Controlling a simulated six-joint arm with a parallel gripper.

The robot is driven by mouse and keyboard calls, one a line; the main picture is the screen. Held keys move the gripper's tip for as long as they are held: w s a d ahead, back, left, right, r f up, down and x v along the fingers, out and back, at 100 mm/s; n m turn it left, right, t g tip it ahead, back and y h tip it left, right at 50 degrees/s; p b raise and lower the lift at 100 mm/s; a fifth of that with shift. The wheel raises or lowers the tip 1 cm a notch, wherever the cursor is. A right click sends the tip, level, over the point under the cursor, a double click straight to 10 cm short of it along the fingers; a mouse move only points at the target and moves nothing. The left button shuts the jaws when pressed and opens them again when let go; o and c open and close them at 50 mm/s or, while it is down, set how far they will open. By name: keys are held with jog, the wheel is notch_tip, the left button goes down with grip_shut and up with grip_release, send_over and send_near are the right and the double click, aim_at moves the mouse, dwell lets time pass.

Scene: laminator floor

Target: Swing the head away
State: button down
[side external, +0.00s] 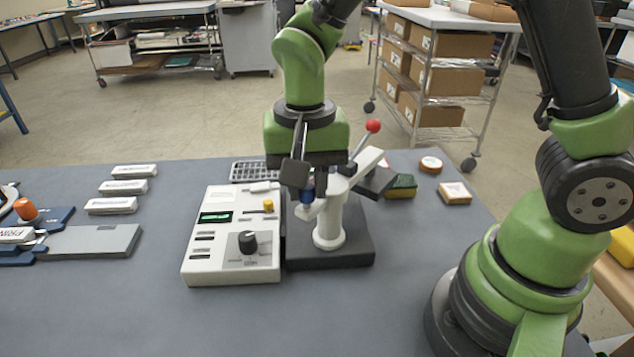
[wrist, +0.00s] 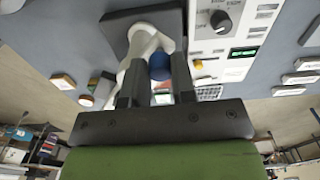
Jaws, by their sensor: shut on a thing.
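The swing head is a white arm (side external: 350,176) on top of a white post (side external: 329,228), which rises from a dark base plate (side external: 345,256). A lever with a red ball (side external: 373,126) sticks up at its right, and a dark plate (side external: 376,182) shows on that side. A blue knob (side external: 306,190) is at the head's left end; it also shows in the wrist view (wrist: 159,67). My gripper (side external: 307,186) comes down from above and is shut on the blue knob, with one finger on each side. The fingers hide part of the knob and head.
A white control box (side external: 230,262) with a dial and green display stands close at the left. Behind are a grey grid tray (side external: 254,170) and, to the right, a green-and-yellow sponge (side external: 402,187) and two small round and square pieces. The front table is clear.

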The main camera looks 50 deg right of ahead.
jog(key=shift+w+d+m, duration=0.15)
jog(key=shift+w+m, duration=0.35)
jog(key=shift+m, duration=0.6)
jog(key=shift+w+d+m, duration=0.1)
jog(key=shift+w+m, duration=0.45)
jog(key=shift+m, duration=0.55)
jog(key=shift+w+d+m, duration=0.15)
jog(key=shift+w+m, duration=0.35)
jog(key=shift+m, duration=0.6)
jog(key=c, duration=0.9)
grip_release()
jog(key=shift+c, duration=0.2)
notch_tip(320, 180, up, 10)
